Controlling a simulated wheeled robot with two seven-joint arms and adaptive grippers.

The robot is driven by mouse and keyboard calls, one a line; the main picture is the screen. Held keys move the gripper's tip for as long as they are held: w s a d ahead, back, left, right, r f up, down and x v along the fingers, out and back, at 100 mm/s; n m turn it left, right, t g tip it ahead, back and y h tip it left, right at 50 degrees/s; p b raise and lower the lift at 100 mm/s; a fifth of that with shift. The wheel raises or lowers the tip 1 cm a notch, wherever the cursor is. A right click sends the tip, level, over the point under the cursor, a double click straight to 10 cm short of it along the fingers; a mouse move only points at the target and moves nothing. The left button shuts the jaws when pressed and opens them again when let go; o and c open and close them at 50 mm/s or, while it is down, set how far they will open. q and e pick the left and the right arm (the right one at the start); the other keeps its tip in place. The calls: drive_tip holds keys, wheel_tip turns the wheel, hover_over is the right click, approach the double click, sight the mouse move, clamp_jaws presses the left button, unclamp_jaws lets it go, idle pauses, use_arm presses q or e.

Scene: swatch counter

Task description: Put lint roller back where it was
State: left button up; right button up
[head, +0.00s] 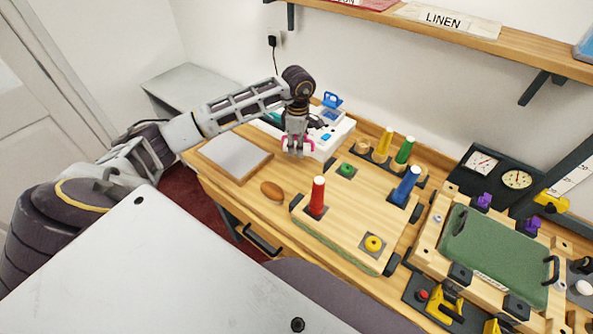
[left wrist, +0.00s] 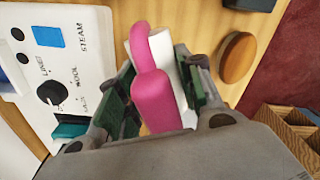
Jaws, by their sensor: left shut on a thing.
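The lint roller (left wrist: 155,80), with a pink handle and a white part beside it, is between the fingers of my left gripper (left wrist: 155,105). The gripper is shut on it, and the fingers and palm hide part of it. In the head view my left gripper (head: 296,152) points down over the back left of the wooden counter, beside the white steam unit (head: 332,138). Bits of pink show on both sides of its fingers. I cannot tell whether the roller touches the counter. My right gripper is not in view.
A grey-topped board (head: 232,157) lies left of the gripper, and a brown oval piece (head: 272,191) lies in front. A wooden board with coloured spools (head: 318,195) is to the right. A green pad (head: 495,255) is further right. Bare counter shows around the brown piece.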

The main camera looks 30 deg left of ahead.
use_arm(q)
drive_tip(key=shift+f, duration=0.1)
drive_tip(key=p, duration=0.1)
hover_over(298, 171)
wheel_tip(298, 171, down, 5)
drive_tip(key=shift+r, duration=0.2)
drive_tip(key=shift+f, duration=0.65)
drive_tip(key=shift+f, duration=0.1)
drive_tip(key=shift+f+p, duration=0.55)
drive_tip(key=shift+f, duration=1.25)
drive_tip(key=shift+f, duration=0.2)
